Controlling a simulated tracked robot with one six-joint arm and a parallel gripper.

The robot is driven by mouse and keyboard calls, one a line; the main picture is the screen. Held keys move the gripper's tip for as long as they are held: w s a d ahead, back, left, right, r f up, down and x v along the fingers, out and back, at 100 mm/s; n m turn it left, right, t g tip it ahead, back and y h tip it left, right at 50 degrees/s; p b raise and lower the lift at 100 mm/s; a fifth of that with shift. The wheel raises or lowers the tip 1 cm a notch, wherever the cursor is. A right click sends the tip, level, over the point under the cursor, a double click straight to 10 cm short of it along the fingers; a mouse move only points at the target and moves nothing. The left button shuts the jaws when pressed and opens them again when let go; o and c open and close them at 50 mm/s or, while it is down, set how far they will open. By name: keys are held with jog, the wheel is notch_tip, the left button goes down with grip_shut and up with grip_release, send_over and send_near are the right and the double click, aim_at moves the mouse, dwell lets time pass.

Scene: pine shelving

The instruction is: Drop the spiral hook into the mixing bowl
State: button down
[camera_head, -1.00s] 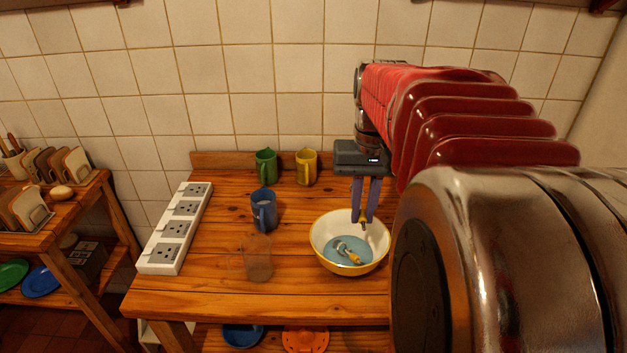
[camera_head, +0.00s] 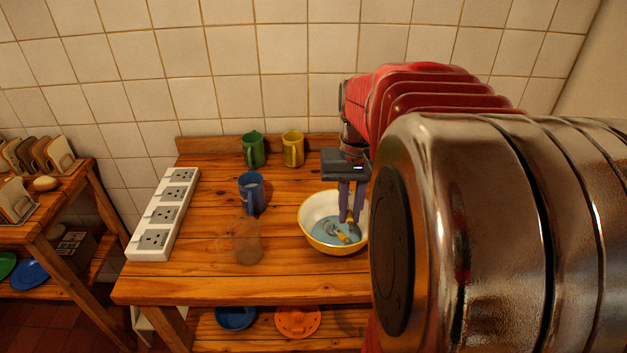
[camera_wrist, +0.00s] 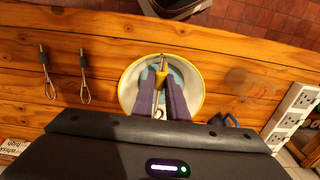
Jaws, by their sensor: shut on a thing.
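The mixing bowl (camera_head: 308,226) is yellow outside and white inside with a pale blue bottom, at the right of the wooden table. My gripper (camera_head: 350,219) points down at the bowl, its fingertips inside the rim outline. It is shut on a slim metal piece with a yellow part, which I take for the spiral hook (camera_wrist: 161,82). In the wrist view the hook shows between the fingertips, over the bowl (camera_wrist: 197,72). A metal and yellow utensil (camera_head: 344,238) shows in the bowl; whether it is part of the held piece I cannot tell.
A blue mug (camera_head: 251,193), a clear cup (camera_head: 247,243), a green mug (camera_head: 254,150) and a yellow mug (camera_head: 292,148) stand on the table. A white power strip (camera_head: 163,215) lies along its left edge. Two whisks (camera_wrist: 46,75) (camera_wrist: 84,75) lie beside the bowl in the wrist view.

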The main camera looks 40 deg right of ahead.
jog(key=c, duration=1.7)
grip_release()
jog(key=shift+o, duration=0.2)
notch_tip(320, 180, up, 14)
jog(key=shift+f, duration=0.15)
jog(key=shift+d, duration=0.1)
